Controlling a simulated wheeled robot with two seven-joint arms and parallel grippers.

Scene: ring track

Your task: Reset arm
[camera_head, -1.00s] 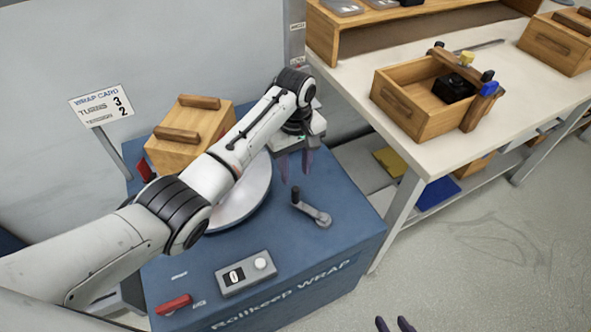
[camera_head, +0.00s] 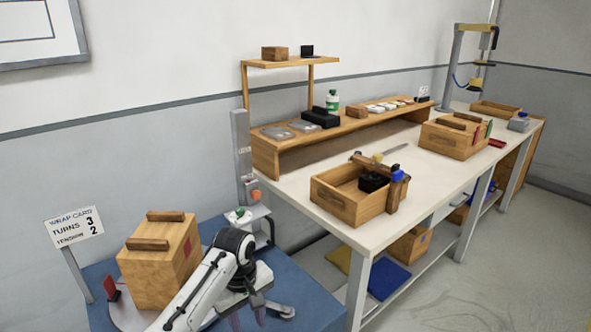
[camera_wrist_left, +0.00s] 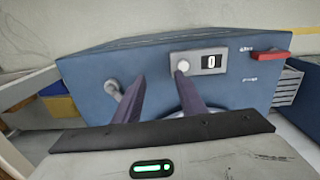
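My left arm reaches in from the bottom of the head view. Its gripper (camera_head: 247,319) hangs above the blue wrapping machine (camera_head: 305,300), with the lower fingers cut off by the frame edge. In the left wrist view the two dark fingers (camera_wrist_left: 160,80) stand apart with nothing between them. Beyond them is the blue machine front (camera_wrist_left: 150,65) with a counter (camera_wrist_left: 211,62) reading 0. The crank (camera_head: 281,310) is just right of the gripper in the head view, apart from it as far as I can see. My right gripper is not in view.
A closed wooden box (camera_head: 150,280) sits on the turntable left of my arm. A white workbench (camera_head: 290,188) carries an open wooden crate (camera_head: 335,203). Floor at right is clear.

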